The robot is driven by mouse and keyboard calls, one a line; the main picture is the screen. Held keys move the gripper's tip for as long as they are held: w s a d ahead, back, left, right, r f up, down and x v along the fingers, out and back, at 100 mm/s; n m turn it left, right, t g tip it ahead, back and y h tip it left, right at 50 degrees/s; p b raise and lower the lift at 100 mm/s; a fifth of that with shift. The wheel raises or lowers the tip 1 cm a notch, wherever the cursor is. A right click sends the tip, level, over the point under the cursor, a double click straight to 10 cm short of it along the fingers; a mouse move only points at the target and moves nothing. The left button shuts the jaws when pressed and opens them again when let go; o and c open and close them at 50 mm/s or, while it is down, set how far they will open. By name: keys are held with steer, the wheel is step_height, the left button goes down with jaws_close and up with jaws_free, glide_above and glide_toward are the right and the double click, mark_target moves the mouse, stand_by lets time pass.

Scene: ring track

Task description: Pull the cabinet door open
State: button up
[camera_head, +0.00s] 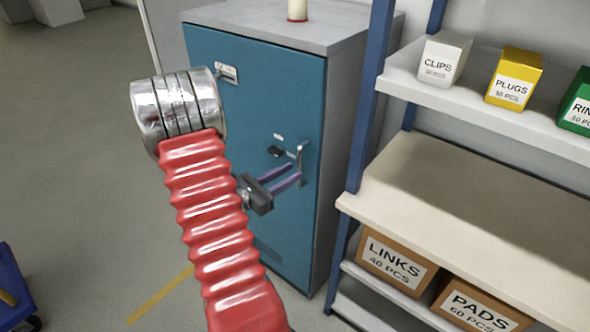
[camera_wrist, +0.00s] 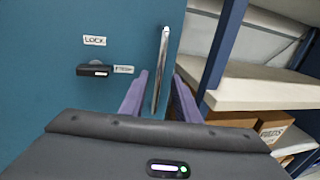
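The blue cabinet door (camera_head: 255,120) looks closed against its grey cabinet (camera_head: 340,110). A vertical silver bar handle (camera_head: 299,165) sits near the door's right edge; it also shows in the wrist view (camera_wrist: 161,65). My gripper (camera_head: 291,173) has its two purple fingers spread at the handle. In the wrist view the fingers of my gripper (camera_wrist: 160,88) stand one on each side of the bar, with visible gaps. A black latch lever (camera_wrist: 97,70) lies horizontal left of the handle, beside a small label; a "LOCK" label (camera_wrist: 95,41) is above it.
A shelf rack with a blue post (camera_head: 366,95) stands just right of the cabinet, holding labelled boxes such as LINKS (camera_head: 396,262). A white cylinder with a red base (camera_head: 297,10) stands on the cabinet top. The floor left of the cabinet (camera_head: 80,130) is mostly clear.

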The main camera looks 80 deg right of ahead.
steer(key=shift+x, duration=1.35)
jaws_close()
